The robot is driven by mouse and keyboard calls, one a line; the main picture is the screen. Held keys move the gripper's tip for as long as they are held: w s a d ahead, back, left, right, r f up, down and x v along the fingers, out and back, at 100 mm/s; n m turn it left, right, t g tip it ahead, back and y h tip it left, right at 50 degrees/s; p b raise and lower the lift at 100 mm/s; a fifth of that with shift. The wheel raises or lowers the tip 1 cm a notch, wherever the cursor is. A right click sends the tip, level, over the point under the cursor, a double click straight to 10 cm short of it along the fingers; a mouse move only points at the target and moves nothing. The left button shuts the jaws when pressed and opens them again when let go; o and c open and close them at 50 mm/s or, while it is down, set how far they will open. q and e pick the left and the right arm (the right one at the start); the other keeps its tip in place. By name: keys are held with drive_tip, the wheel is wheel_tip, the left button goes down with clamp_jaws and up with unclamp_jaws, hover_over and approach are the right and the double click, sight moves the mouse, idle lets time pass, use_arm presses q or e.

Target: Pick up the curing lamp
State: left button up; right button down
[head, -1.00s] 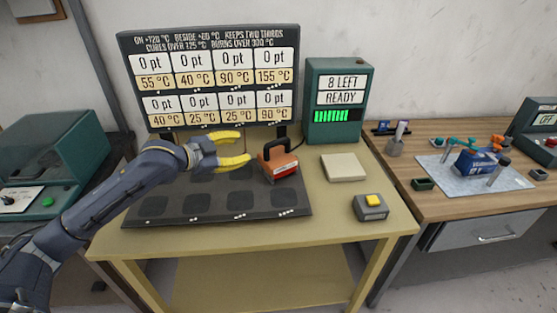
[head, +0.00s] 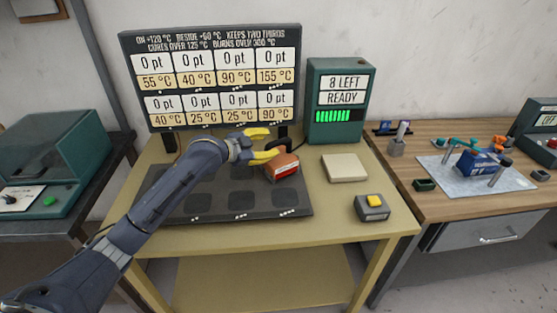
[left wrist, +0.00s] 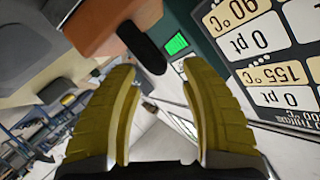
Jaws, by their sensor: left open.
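The curing lamp (head: 283,168) is orange-red with a pale stripe and stands on the back right of the dark pad. Its upper part is partly hidden by my gripper in the head view. My left gripper (head: 268,145) has yellow fingers, is open and empty, and is at the lamp's top from the left. In the left wrist view the lamp's orange body (left wrist: 108,22) shows large at the top, with a dark bar ahead of the open fingers (left wrist: 160,75). Contact cannot be told. My right gripper is not in view.
The dark pad (head: 215,205) has several square spots on a yellow table (head: 325,222). A sign board (head: 210,75) and a green READY box (head: 338,100) stand behind. A beige block (head: 345,168) and a grey box with a yellow button (head: 372,207) stand right.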

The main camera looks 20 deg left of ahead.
sight(279, 155)
use_arm(q)
drive_tip(key=shift+x, duration=2.65)
drive_tip(key=shift+s, duration=0.1)
clamp_jaws()
drive_tip(key=shift+r, duration=0.15)
